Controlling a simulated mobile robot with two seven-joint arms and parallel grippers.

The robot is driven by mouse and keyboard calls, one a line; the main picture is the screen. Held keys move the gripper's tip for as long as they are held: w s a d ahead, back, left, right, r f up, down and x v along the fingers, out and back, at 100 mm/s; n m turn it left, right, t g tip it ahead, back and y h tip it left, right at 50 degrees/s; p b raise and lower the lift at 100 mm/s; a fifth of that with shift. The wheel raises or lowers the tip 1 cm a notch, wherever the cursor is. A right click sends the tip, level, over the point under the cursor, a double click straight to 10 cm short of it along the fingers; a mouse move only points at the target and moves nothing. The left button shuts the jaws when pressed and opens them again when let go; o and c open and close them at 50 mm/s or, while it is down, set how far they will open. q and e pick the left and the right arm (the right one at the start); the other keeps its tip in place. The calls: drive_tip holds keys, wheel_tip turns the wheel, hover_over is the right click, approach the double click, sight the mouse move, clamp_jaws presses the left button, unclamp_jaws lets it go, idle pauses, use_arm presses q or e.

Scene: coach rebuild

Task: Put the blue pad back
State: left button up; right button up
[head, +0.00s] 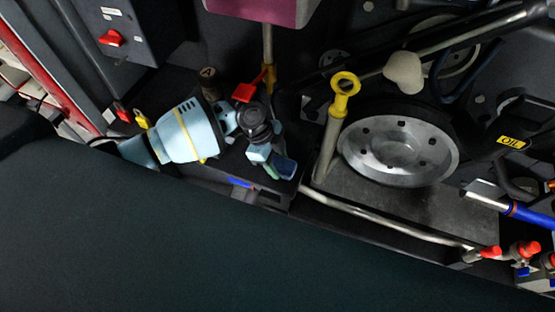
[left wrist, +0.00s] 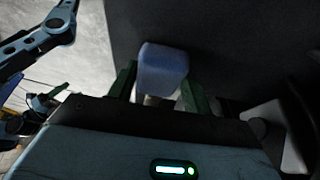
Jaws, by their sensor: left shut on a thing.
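My left arm comes in from the left in the head view, and its gripper (head: 275,168) points down over the dark ledge. The blue pad (head: 286,167) is at its fingertips, partly covered by the gripper. In the left wrist view, the pale blue pad (left wrist: 162,62) is a rounded block between the two green fingers of my left gripper (left wrist: 160,84), which is shut on it. The pad's lower part is hidden by the gripper body. My right gripper cannot be made out in either view.
A grey round plate (head: 398,150) and a yellow ring-topped rod (head: 342,98) stand to the right of my gripper. A pale pipe (head: 385,220) runs below. A red-tipped lever (head: 247,90) is close to my wrist. A wide dark surface (head: 150,245) fills the lower left.

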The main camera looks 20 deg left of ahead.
sight(277, 162)
use_arm(q)
drive_tip(key=o, duration=0.9)
drive_tip(key=shift+f, duration=0.1)
use_arm(e)
drive_tip(key=shift+d, duration=0.1)
use_arm(q)
drive_tip(key=shift+r, duration=0.25)
drive_tip(key=shift+a+r, duration=0.2)
drive_tip(key=shift+r, duration=0.1)
drive_tip(key=v, duration=0.2)
drive_tip(key=shift+a+r, duration=0.2)
drive_tip(key=shift+a, duration=0.1)
drive_tip(key=a, duration=0.3)
drive_tip(key=a+b, duration=0.1)
drive_tip(key=a, duration=0.5)
drive_tip(key=shift+w+a+f+b, duration=0.15)
drive_tip(key=shift+a+f+b, duration=0.1)
drive_tip(key=shift+a+b, duration=0.15)
drive_tip(key=shift+w+a+r, duration=0.1)
drive_tip(key=shift+a+r, duration=0.05)
drive_tip(key=shift+a, duration=0.65)
use_arm(e)
drive_tip(key=shift+s+a+f, duration=0.1)
drive_tip(key=shift+s+f, duration=0.15)
drive_tip(key=shift+f, duration=0.35)
drive_tip(key=shift+s+a+f, duration=0.1)
drive_tip(key=shift+s+f, duration=0.15)
drive_tip(key=shift+f, duration=0.35)
